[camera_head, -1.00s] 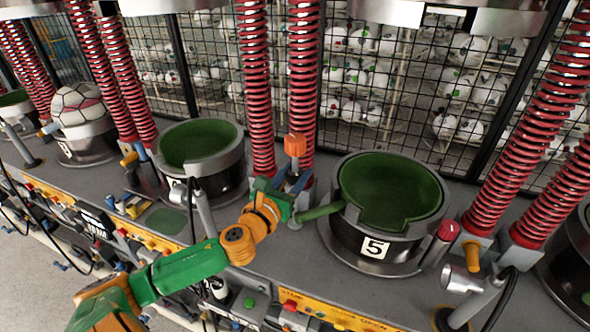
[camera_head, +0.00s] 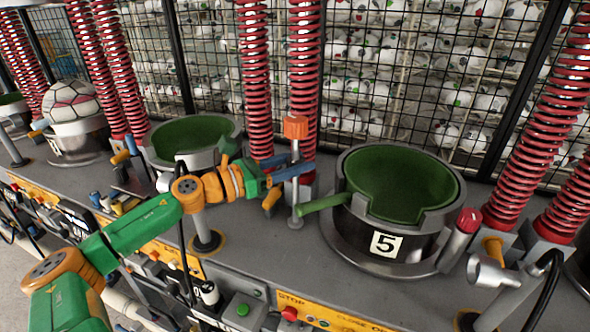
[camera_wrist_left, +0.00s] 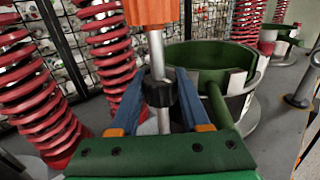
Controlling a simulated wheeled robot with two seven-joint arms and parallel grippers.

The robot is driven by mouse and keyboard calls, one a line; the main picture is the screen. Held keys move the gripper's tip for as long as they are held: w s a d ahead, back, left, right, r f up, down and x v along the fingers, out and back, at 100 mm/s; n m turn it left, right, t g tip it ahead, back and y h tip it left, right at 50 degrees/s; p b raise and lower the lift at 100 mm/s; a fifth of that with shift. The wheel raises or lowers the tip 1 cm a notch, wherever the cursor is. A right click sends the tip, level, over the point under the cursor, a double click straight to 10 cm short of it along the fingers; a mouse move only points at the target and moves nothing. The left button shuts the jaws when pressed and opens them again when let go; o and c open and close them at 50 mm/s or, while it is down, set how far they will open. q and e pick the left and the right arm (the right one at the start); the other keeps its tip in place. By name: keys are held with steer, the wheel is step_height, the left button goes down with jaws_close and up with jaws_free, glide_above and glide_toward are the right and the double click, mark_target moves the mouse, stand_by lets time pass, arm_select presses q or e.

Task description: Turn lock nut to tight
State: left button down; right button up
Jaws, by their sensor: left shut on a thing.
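The lock nut shows in the left wrist view as a black ribbed collar (camera_wrist_left: 159,93) on an upright metal post (camera_wrist_left: 157,50). An orange block (camera_head: 295,127) tops this post, and it also shows in the left wrist view (camera_wrist_left: 150,11). My left gripper (camera_head: 298,170) reaches the post from the left, below the orange block. Its blue fingers (camera_wrist_left: 155,95) stand on either side of the black collar and are shut on it. In the head view the collar is hidden by the fingers. My right gripper is in neither view.
The green-lined mould marked 5 (camera_head: 400,185) stands right of the post, with a green handle (camera_head: 323,204) pointing towards it. Red springs (camera_head: 305,60) rise close behind. Another green mould (camera_head: 195,140) is behind my arm. A wire fence (camera_head: 400,70) closes the back.

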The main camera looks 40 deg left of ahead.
mark_target(288, 164)
arm_select(q)
steer(key=shift+r, duration=0.1)
stand_by(0.3)
steer(key=shift+c, duration=1.9)
jaws_free()
steer(key=shift+w, duration=0.1)
steer(key=shift+f+v, duration=0.2)
steer(key=shift+v, duration=3.35)
steer(key=shift+r, duration=0.15)
